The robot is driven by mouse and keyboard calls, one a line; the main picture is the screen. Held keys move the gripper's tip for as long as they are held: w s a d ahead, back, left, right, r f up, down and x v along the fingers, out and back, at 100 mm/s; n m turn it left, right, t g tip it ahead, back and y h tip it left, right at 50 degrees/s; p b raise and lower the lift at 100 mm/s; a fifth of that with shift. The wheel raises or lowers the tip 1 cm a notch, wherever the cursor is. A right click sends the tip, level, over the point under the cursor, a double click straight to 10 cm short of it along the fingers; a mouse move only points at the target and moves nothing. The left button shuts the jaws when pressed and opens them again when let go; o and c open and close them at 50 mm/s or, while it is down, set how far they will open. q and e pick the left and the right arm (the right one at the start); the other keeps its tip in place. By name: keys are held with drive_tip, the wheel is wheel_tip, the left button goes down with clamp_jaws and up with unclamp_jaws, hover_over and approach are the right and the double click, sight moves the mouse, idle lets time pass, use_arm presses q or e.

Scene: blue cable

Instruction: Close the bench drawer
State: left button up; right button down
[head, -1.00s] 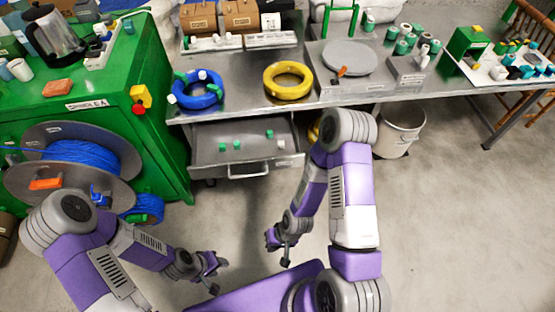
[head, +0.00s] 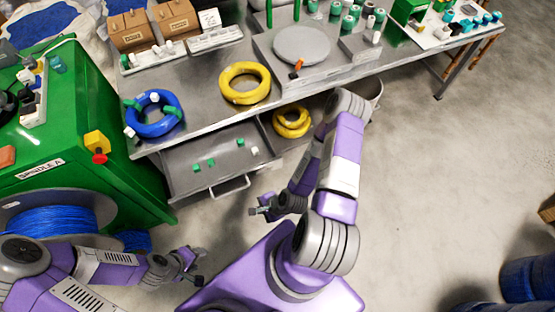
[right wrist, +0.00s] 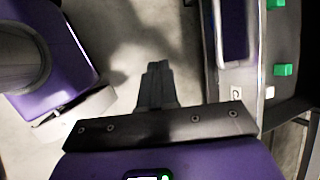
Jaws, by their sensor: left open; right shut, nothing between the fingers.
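The bench drawer (head: 225,160) is pulled out below the grey workbench, with several small green and white pieces in it. Its bar handle (head: 232,188) is on the front face. My right gripper (head: 258,211) is shut and empty, just in front of the drawer, to the right of the handle and apart from it. In the right wrist view its closed fingers (right wrist: 158,85) point over bare floor, with the drawer (right wrist: 285,105) to their right. My left gripper (head: 193,263) is open and empty, low over the floor in front of the drawer.
On the bench (head: 205,133) lie a blue cable coil (head: 172,127) and a yellow coil (head: 262,92). Another yellow coil (head: 291,132) sits below, right of the drawer. A green spindle cabinet (head: 110,140) stands close at left.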

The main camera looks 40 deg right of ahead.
drive_tip(key=s+d+r+m+t+h+p, duration=0.1)
drive_tip(key=d+r+m+t+h+p, duration=0.2)
drive_tip(key=d+m, duration=0.5)
drive_tip(key=s+d+r+m+t+h+p, duration=0.1)
drive_tip(key=d+r+m+h+p, duration=0.25)
drive_tip(key=m, duration=0.75)
drive_tip(key=b, duration=1.4)
approach(275, 163)
drive_tip(key=shift+x, duration=2.85)
drive_tip(key=shift+w+r, duration=0.1)
